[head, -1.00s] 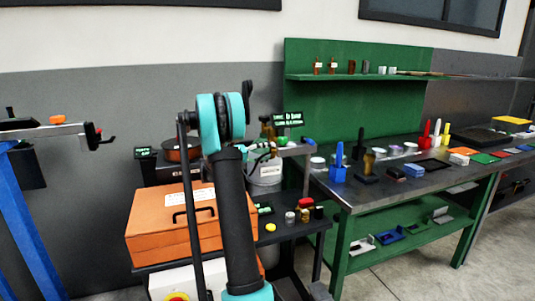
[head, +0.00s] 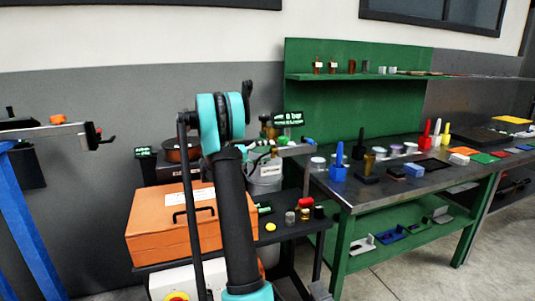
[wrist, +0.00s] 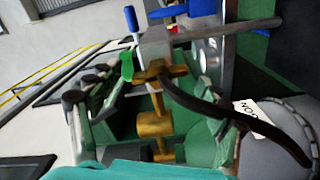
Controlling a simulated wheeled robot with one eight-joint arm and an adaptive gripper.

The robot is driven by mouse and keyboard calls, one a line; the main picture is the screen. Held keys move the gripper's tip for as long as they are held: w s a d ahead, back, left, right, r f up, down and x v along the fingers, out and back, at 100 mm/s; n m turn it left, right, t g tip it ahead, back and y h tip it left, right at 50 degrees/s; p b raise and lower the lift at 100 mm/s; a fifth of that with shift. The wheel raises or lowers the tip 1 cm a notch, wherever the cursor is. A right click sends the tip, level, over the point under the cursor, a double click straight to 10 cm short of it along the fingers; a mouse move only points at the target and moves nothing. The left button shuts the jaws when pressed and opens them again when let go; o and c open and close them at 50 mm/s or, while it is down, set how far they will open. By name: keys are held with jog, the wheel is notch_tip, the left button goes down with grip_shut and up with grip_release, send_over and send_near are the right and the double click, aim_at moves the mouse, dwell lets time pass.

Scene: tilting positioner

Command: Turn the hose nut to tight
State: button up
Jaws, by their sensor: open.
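A brass fitting (wrist: 155,125) with a stepped body stands in the middle of the wrist view. A brass crosspiece (wrist: 160,75) sits at its far end, and a black hose (wrist: 210,112) curves from there to the right. I cannot tell for sure which brass part is the hose nut. My gripper (wrist: 150,108) is open, with one finger on each side of the brass parts; contact cannot be made out. In the head view brass parts (head: 267,126) show beyond my arm, and my gripper is mostly hidden there.
A grey cylinder (head: 265,180) stands close by; its label (wrist: 255,118) shows in the wrist view. An orange case (head: 160,235) lies on a dark cart to the left. A green workbench (head: 345,230) with tools stands to the right. A small display (head: 288,119) is behind the fitting.

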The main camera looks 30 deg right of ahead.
jog(key=v, duration=1.2)
